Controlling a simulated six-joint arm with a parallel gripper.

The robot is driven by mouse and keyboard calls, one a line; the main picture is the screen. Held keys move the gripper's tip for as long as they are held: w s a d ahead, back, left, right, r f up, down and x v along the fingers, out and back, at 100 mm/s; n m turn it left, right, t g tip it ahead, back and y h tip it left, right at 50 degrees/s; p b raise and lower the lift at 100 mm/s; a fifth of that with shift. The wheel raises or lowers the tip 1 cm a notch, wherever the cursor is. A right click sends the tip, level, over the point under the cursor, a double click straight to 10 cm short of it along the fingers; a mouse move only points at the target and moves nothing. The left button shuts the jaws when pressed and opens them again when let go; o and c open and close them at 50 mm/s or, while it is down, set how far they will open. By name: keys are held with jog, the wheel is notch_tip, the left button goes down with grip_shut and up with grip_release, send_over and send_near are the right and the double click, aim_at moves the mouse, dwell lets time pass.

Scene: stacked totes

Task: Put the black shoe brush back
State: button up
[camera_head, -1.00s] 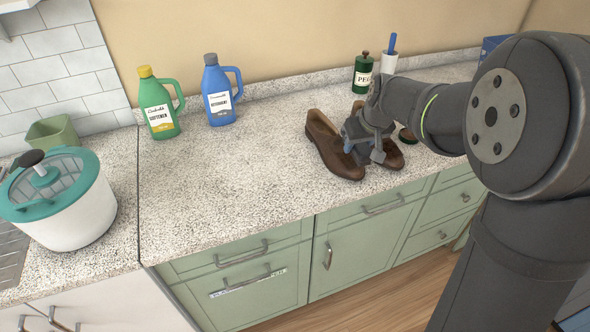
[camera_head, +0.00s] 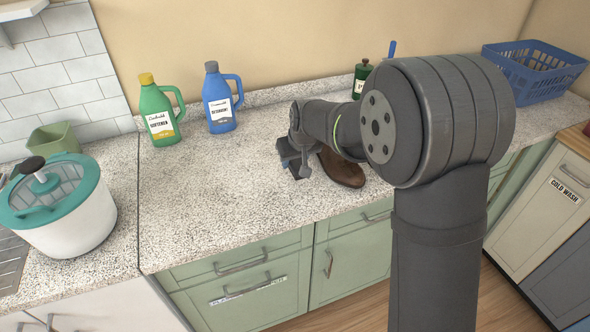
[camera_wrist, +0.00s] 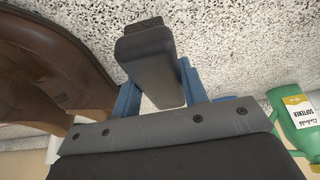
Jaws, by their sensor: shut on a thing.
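My gripper (camera_head: 291,160) is above the worktop, just left of a brown shoe (camera_head: 342,168). In the wrist view its blue fingers (camera_wrist: 160,88) are shut on the black shoe brush (camera_wrist: 148,60), a dark block with a rough, bristly far end. The brush is held over the speckled worktop; its gap above the surface is hard to judge. In the head view the brush is hard to tell from the dark gripper. The brown shoe also fills the left of the wrist view (camera_wrist: 45,65). My arm hides part of the shoe area.
A green softener bottle (camera_head: 159,112) and a blue detergent bottle (camera_head: 219,100) stand at the back. A white tub with teal lid (camera_head: 62,210) is left; a dark green bottle (camera_head: 362,75) and blue basket (camera_head: 536,72) are right. The middle worktop (camera_head: 215,185) is clear.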

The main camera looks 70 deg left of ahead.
jog(key=shift+f, duration=1.95)
jog(key=shift+f, duration=0.15)
jog(key=o, duration=0.9)
jog(key=shift+o, duration=0.2)
jog(key=v, duration=1.2)
